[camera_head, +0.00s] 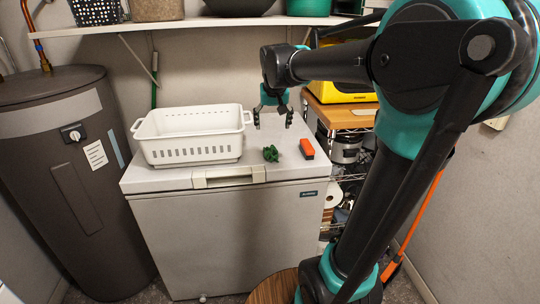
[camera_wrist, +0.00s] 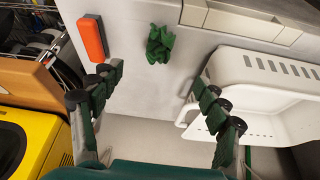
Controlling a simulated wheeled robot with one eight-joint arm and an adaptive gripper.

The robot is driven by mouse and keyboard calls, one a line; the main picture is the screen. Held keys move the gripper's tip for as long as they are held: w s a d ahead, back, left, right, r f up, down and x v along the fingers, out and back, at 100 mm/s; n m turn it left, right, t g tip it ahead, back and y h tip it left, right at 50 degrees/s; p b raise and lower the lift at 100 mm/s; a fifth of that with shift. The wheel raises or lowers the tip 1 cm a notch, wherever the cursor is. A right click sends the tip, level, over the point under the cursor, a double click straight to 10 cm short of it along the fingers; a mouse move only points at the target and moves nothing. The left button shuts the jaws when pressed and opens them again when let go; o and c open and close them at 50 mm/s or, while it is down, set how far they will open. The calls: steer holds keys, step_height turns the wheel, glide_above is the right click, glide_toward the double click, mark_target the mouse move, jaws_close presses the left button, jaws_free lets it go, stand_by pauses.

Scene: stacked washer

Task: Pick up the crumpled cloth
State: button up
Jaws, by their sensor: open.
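The crumpled cloth (camera_head: 270,154) is a small dark green bunch on the white top of the chest freezer (camera_head: 290,172). In the wrist view the cloth (camera_wrist: 160,44) lies beyond my fingertips, roughly between their lines. My gripper (camera_head: 273,119) is above the freezer top, behind the cloth in the head view. Its two fingers (camera_wrist: 166,85) are spread wide with nothing between them. The cloth is fully in sight and apart from the fingers.
An orange-red block (camera_head: 306,148) lies right of the cloth in the head view. A white slotted basket (camera_head: 190,150) stands on the left of the freezer top. A wooden-topped rack (camera_head: 340,115) with a yellow case (camera_head: 345,94) is at the right. A shelf (camera_head: 220,24) runs above.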

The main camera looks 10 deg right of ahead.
glide_above(271, 149)
steer(key=s, duration=0.3)
step_height(271, 149, down, 10)
steer(key=shift+w+r, duration=0.1)
steer(key=shift+w, duration=0.05)
steer(key=shift+x, duration=3)
steer(key=shift+w+a, duration=0.1)
steer(key=c, duration=0.8)
steer(key=shift+c, duration=0.2)
